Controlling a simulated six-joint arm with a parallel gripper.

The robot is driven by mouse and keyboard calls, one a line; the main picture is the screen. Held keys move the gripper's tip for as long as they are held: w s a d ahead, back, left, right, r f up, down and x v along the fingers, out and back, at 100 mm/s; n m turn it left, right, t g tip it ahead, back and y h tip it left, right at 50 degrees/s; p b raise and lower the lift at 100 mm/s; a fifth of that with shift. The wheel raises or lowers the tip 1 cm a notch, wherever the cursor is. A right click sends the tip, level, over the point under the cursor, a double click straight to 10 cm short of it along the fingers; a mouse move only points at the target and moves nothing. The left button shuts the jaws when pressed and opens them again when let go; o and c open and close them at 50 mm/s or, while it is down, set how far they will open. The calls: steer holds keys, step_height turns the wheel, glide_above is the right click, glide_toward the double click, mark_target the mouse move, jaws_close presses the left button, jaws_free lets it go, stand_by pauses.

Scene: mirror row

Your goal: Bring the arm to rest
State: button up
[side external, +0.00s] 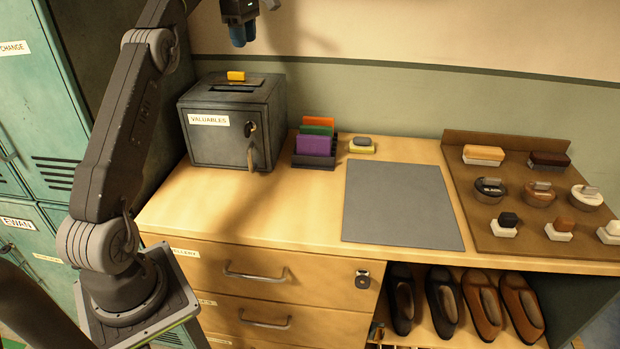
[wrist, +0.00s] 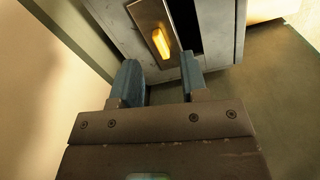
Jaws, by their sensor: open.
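My gripper (side external: 242,38) is at the top of the side view, above the grey box marked VALUABLES (side external: 220,150) and apart from it. In the wrist view my gripper (wrist: 162,76) shows its two blue fingers spread, with nothing between them. A yellow piece (side external: 236,76) is on top of the box by the dark slot. The wrist view shows this yellow piece (wrist: 160,43) on a metal plate, beyond the fingertips. The upper part of my wrist is cut off by the side view's top edge.
A rack with coloured cards (side external: 316,140) and a small yellow-and-grey block (side external: 362,145) stand right of the box. A bare grey mat (side external: 400,203) lies mid-counter. A brown board (side external: 480,215) holds brushes, tins and daubers. Teal lockers (side external: 40,90) stand at left.

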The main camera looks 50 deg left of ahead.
steer(key=s+d+r+m+t, duration=0.15)
steer(key=d+m, duration=0.25)
steer(key=d, duration=0.4)
steer(key=s+d+r+m, duration=0.1)
steer(key=s+d+m, duration=0.3)
steer(key=d, duration=0.5)
steer(key=s+d+r+m+t, duration=0.1)
steer(key=d+m, duration=0.4)
steer(key=d, duration=0.3)
steer(key=s+d+f+m+t, duration=0.1)
steer(key=s+d+f+m, duration=0.4)
steer(key=s, duration=0.3)
steer(key=s+d+f+m+t, duration=0.1)
steer(key=s+d+f+m, duration=0.5)
steer(key=s, duration=0.3)
steer(key=shift+d+f+m+t, duration=0.3)
steer(key=shift+d+f+t, duration=0.05)
steer(key=shift+d+f, duration=0.55)
